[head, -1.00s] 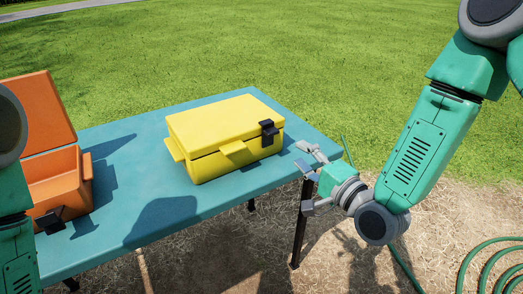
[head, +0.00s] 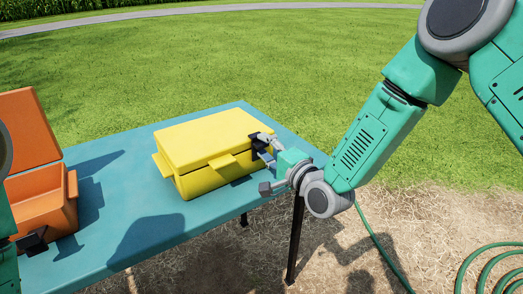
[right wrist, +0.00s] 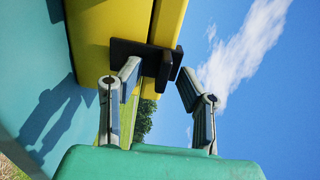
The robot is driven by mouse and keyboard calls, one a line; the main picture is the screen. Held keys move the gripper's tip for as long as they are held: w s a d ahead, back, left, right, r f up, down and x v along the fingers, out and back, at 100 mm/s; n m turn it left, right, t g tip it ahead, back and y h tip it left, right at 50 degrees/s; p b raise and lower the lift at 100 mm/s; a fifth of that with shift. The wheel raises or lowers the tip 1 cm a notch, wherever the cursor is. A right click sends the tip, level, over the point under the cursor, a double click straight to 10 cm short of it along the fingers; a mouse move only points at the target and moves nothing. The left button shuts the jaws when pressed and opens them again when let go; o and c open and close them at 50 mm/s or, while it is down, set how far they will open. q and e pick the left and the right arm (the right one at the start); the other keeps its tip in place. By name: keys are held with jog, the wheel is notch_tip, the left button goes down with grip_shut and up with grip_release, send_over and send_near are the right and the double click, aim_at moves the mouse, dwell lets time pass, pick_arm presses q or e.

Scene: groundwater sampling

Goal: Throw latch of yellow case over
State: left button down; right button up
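The yellow case (head: 205,150) stands on the teal table with its lid down. It also shows in the right wrist view (right wrist: 95,40). Its black latch (head: 257,141) is on the right part of the front, partly hidden by my right gripper (head: 266,148) in the head view. In the right wrist view the latch (right wrist: 140,50) sticks out from the case across the lid seam. My right gripper (right wrist: 160,82) is open, its two fingers apart, with the latch end at the gap between the fingertips. I cannot tell whether they touch. My left gripper is not in view.
The teal table (head: 140,240) has bare room in front of the yellow case. An open orange case (head: 45,208) stands at its left end. A green hose (head: 490,262) lies coiled on the ground at right. Grass lies behind the table.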

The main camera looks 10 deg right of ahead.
jog(key=shift+a, duration=0.25)
jog(key=shift+c, duration=0.4)
